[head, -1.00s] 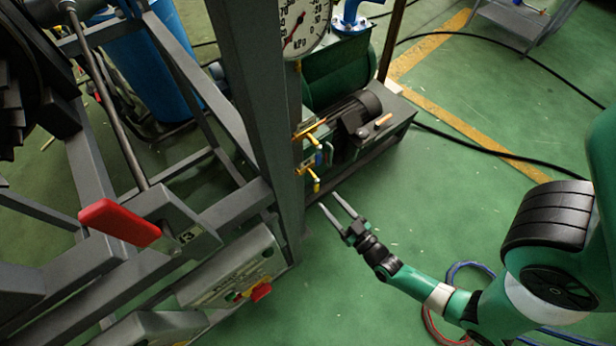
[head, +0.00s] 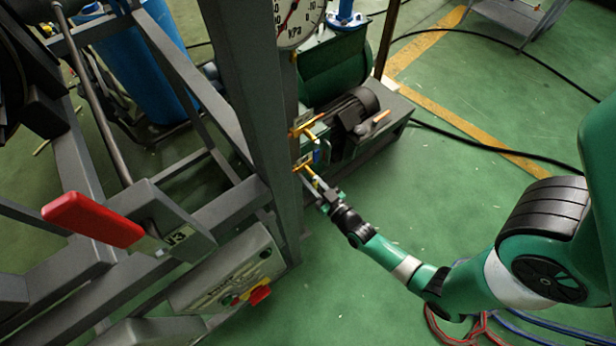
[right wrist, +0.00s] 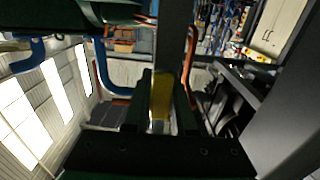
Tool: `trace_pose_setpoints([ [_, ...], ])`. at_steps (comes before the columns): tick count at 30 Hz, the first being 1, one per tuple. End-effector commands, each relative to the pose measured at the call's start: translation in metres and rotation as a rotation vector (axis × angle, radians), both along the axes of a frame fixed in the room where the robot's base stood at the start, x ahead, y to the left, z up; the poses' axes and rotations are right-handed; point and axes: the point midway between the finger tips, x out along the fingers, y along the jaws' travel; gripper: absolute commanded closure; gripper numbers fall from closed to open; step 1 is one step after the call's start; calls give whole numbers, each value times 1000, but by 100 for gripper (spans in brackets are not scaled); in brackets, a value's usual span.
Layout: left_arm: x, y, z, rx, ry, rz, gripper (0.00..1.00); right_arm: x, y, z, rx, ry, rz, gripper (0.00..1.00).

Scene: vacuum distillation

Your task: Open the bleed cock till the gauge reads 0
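The pressure gauge (head: 299,20) is at the top of the head view, its upper part cut off. Its red needle points away from the 0 mark; the exact reading is unclear. Two yellow-handled cocks sit on the grey post, an upper one (head: 309,125) and a lower one (head: 304,163); their tags are too small to read. My right gripper (head: 311,186) is at the lower cock, fingers apart. In the right wrist view a yellow handle (right wrist: 161,94) stands between the fingers (right wrist: 162,100), without a clear grip. My left gripper is out of view.
The grey post (head: 252,95) stands just left of the cocks. A red lever (head: 92,219) and a switch box (head: 228,280) are on the left frame. The green floor at right is open, with hoses lying on it.

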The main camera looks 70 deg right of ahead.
Motion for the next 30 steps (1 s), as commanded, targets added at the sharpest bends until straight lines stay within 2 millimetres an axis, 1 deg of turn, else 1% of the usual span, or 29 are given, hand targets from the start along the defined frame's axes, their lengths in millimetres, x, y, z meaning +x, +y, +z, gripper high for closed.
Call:
trace_pose_setpoints([
  [1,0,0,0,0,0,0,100,0,0,0,0,0,0,87],
  [3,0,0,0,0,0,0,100,0,0,0,0,0,0,100],
  [30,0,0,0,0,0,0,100,0,0,0,0,0,0,100],
])
